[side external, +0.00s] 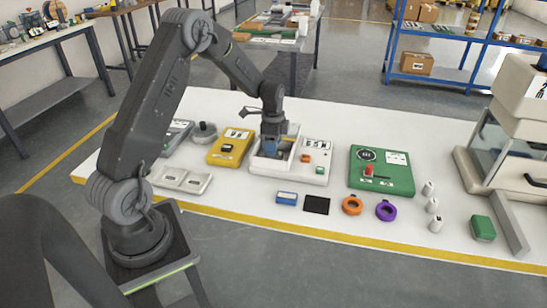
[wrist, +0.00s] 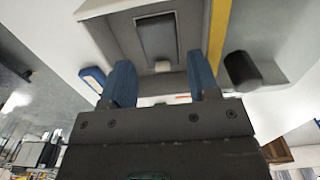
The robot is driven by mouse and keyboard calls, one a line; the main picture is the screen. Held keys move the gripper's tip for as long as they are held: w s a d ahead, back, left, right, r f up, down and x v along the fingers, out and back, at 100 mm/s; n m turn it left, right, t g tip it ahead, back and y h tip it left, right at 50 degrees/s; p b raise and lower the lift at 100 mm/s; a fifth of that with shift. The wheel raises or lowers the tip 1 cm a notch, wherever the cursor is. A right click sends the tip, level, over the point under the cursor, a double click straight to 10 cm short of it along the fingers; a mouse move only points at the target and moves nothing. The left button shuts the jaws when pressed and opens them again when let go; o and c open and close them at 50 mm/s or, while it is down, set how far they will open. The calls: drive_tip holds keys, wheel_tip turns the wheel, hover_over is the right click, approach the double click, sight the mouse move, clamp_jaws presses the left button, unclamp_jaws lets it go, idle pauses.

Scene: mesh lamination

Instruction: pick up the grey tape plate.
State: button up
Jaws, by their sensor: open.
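My gripper (side external: 271,148) points down over the open light-grey tray (side external: 257,166) in the middle of the table. In the wrist view its two blue fingers (wrist: 161,76) are apart, with nothing visible held between them. A dark grey rectangular plate (wrist: 158,38) lies in the tray's recess, ahead of the fingertips, with a small pale knob at its near edge. It looks like the grey tape plate, but I cannot be sure. In the side view my gripper and the tray wall hide it.
A yellow device (side external: 230,147) stands left of the tray, and a white panel (side external: 316,160) with buttons stands right. A green board (side external: 381,170) is farther right. A blue block (side external: 287,198), a black square (side external: 316,205) and two rings lie in front.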

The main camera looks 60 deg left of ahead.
sight(274, 157)
drive_tip(key=shift+w+d+f, duration=0.1)
drive_tip(key=shift+f, duration=1.85)
drive_tip(key=shift+c, duration=0.4)
drive_tip(key=c, duration=0.7)
